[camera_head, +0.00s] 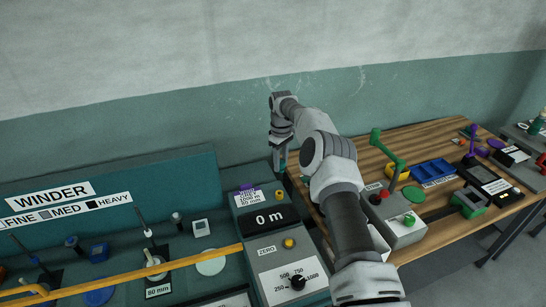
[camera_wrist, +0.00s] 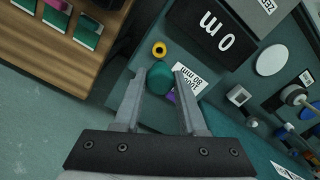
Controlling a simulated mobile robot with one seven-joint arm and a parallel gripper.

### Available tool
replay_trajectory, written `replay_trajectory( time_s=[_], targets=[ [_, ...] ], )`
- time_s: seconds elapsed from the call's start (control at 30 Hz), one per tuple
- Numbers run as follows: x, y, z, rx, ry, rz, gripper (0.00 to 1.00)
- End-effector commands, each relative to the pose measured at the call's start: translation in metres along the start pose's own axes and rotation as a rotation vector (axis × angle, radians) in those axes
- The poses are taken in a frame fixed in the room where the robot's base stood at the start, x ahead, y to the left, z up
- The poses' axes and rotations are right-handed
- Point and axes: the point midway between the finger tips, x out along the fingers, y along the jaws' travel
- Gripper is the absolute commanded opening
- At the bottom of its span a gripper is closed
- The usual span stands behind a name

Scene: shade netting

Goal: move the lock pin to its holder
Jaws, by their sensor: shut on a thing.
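A purple piece (camera_head: 247,187) sits beside the white label.
The "0 m" counter box (camera_head: 268,219) stands close below my gripper, with a control panel and dial (camera_head: 297,282) in front. A yellow bar (camera_head: 170,267) crosses the winder. A wooden table (camera_head: 375,160) with several coloured parts stands to the right, partly behind my arm.

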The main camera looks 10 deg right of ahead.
Motion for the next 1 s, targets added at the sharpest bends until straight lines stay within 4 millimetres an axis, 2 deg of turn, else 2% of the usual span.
replay_trajectory(
  time_s=[0.27, 0.6, 1.0],
  targets=[
    [0.008, 0.0, 0.0, -0.003, 0.008, -0.002, 0.0],
    [0.037, 0.001, 0.0, -0.002, 0.008, -0.001, 0.0],
    [0.041, 0.001, -0.001, -0.002, 0.007, -0.001, 0.0]
  ],
)
